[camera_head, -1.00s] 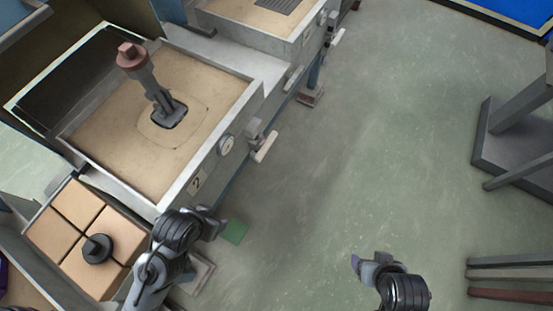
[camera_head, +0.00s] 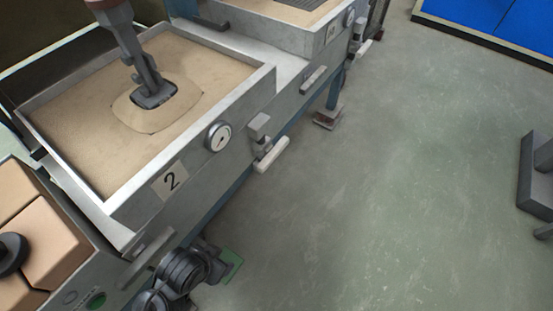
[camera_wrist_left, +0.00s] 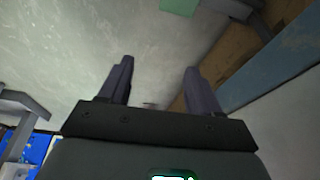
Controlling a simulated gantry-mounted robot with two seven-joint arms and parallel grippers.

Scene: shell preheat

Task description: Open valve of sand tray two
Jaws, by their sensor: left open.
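Sand tray two (camera_head: 122,205) is a metal box filled with tan sand, with a "2" label (camera_head: 170,181) on its front. A valve with a pale bar handle (camera_head: 271,155) sticks out of that front, right of a round gauge (camera_head: 218,137). The handle lies slantwise, below a small grey block. My left arm is low at the bottom of the head view, below the tray front and well apart from the valve. My left gripper (camera_wrist_left: 160,86) is open and empty in the left wrist view. My right gripper is out of view.
A grey tool (camera_head: 146,75) stands in the sand. A second tray (camera_head: 290,35) behind has its own gauge and pale handle (camera_head: 362,48). A box with tan blocks (camera_head: 42,245) sits at left.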

